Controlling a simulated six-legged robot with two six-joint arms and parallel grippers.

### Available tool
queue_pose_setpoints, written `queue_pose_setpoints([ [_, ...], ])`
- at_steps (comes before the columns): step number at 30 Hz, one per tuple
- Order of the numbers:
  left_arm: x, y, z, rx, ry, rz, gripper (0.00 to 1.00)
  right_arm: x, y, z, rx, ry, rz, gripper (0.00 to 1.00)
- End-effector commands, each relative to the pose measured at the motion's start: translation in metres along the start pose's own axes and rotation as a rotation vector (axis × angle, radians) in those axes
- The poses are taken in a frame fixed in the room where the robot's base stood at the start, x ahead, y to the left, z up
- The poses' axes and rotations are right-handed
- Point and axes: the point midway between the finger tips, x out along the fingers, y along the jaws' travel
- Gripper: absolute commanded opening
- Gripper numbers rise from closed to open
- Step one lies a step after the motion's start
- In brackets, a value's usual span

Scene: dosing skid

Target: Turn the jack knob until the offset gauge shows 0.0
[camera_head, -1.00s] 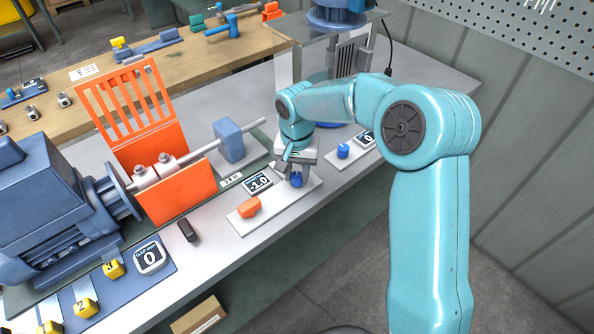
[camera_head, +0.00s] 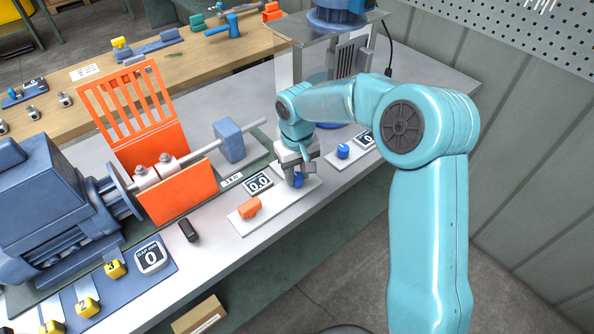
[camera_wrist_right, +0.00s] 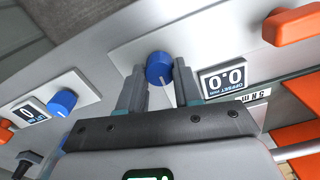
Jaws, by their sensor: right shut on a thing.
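The blue jack knob (camera_head: 298,180) sits on a light plate beside the offset gauge (camera_head: 258,184). The gauge reads 0.0; it also shows, upside down, in the right wrist view (camera_wrist_right: 224,78). My right gripper (camera_head: 295,174) is shut on the jack knob. In the right wrist view the knob (camera_wrist_right: 159,68) is between the two fingers (camera_wrist_right: 160,78), which partly hide its sides. My left gripper is in neither view.
An orange handle (camera_head: 249,208) is on the same plate. A second blue knob (camera_head: 343,151) with a display reading 0 (camera_head: 366,138) stands farther back right. The orange guard (camera_head: 176,196), shaft and blue motor (camera_head: 45,205) are at left.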

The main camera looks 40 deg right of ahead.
Motion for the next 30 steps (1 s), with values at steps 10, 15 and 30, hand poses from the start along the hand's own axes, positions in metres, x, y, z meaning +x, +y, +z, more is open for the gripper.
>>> queue_pose_setpoints([
  [10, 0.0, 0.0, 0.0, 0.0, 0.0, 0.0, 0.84, 0.0, 0.0, 0.0, -0.012, 0.002, 0.0, 0.03],
  [15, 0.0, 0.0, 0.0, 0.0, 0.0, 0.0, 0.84, 0.0, 0.0, 0.0, -0.011, 0.002, 0.0, 0.43],
  [30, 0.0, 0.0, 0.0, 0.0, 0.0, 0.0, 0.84, -0.016, 0.0, -0.001, -0.011, 0.004, 0.001, 0.59],
])
